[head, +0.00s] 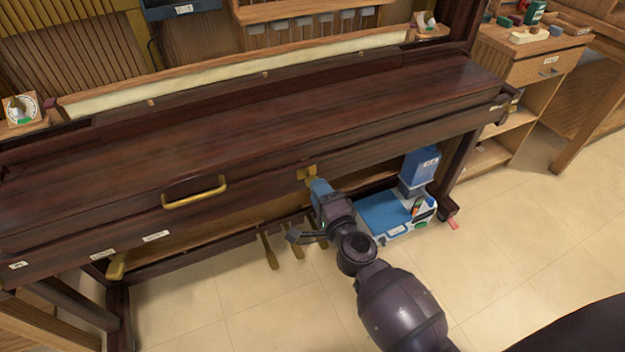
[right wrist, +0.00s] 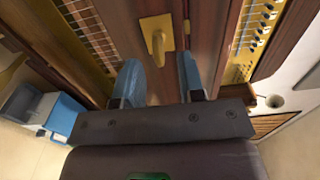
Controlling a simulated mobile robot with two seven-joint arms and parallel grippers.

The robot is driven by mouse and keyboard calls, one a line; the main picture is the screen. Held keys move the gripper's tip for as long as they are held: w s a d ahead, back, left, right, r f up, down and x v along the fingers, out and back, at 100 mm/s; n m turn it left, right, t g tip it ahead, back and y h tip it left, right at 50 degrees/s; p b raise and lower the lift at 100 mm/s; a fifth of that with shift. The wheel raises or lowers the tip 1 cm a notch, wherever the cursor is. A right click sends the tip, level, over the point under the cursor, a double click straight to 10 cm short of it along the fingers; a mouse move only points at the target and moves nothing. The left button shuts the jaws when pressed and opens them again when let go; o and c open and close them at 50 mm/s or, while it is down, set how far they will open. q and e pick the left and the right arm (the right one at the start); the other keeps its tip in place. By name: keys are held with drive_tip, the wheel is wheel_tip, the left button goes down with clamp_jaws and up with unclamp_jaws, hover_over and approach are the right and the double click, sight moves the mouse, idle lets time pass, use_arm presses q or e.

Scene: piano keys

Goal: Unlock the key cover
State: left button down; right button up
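The key cover (head: 250,120) is a long dark-brown wooden lid that lies closed across the piano. A brass handle (head: 195,192) sits on its front. A brass lock plate (head: 307,172) is on the front rail, right of the handle. In the right wrist view a brass key or latch lever (right wrist: 157,42) stands out from the plate. My right gripper (head: 318,188) is right at the lock in the head view. In the right wrist view its two blue fingers (right wrist: 160,72) are apart, with the brass piece ahead between them, not clamped. My left gripper is not in view.
Brass pedals (head: 270,250) hang below the piano. A blue-and-white toolbox (head: 385,212) with a blue container (head: 420,165) stands on the floor at the right. A wooden cabinet (head: 525,70) is at the back right. The floor in front is open.

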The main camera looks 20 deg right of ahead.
sight(311, 179)
drive_tip(key=shift+w, duration=2.15)
drive_tip(key=shift+c, duration=0.4)
clamp_jaws()
